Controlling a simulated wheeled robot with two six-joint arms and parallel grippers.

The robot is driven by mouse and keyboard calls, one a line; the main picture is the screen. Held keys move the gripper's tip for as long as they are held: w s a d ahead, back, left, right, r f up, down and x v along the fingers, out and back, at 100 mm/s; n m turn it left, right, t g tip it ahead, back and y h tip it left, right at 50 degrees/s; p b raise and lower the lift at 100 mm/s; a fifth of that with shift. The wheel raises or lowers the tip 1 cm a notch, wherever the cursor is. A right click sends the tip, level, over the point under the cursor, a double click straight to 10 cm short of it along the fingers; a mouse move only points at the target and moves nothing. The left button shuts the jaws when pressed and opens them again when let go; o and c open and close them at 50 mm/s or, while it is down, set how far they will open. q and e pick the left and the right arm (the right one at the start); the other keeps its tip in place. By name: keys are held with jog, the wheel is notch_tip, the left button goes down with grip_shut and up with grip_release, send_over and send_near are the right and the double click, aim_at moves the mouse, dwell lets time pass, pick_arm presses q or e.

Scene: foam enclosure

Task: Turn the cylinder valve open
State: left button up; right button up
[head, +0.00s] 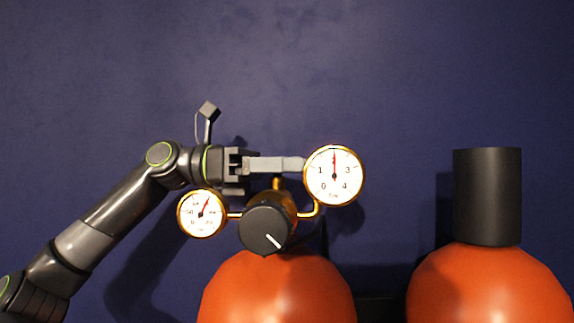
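An orange cylinder (278,285) stands low in the middle of the head view, with a brass valve and regulator body (284,203) on top. A black round knob (264,230) with a white mark pointing to the lower right faces me. My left gripper (303,164) reaches in from the left, its fingers level and pointing right, just above the brass stem (278,183). Its tips end at the edge of the right gauge. The fingers overlap from this side, so their gap and any grip on the valve are hidden. My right gripper is not in view.
A small gauge (202,214) sits left of the knob and a larger gauge (333,176) to its upper right, both close to my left gripper. A second orange cylinder (488,285) with a black cap (487,197) stands at the right. A dark blue wall (420,70) lies behind.

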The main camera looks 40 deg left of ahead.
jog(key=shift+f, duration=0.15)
pick_arm(q)
jog(key=shift+w+f+n+t+y+b, duration=0.1)
jog(key=shift+n+t+y+b, duration=0.45)
jog(key=shift+t, duration=0.25)
jog(key=shift+n+t+y+b, duration=0.5)
jog(key=shift+n+t+y, duration=0.05)
jog(key=shift+n+t, duration=0.15)
jog(key=shift+w+a+n+t+y, duration=0.1)
jog(key=shift+a+n+t+y, duration=0.15)
jog(key=shift+t+y, duration=0.2)
jog(key=shift+n+t+y+b, duration=0.55)
jog(key=shift+n+y+b, duration=0.15)
jog(key=shift+y+b, duration=0.1)
jog(key=shift+f+n+t+y+b, duration=0.1)
jog(key=shift+n+t+y+b, duration=0.4)
jog(key=shift+y+b, duration=0.25)
jog(key=shift+w+n+t+y+b, duration=0.1)
jog(key=shift+n+t+y+b, duration=0.3)
jog(key=shift+n+y+b, duration=0.7)
jog(key=shift+a+r+b, duration=0.1)
jog(key=shift+r+b, duration=0.1)
jog(key=shift+b, duration=0.3)
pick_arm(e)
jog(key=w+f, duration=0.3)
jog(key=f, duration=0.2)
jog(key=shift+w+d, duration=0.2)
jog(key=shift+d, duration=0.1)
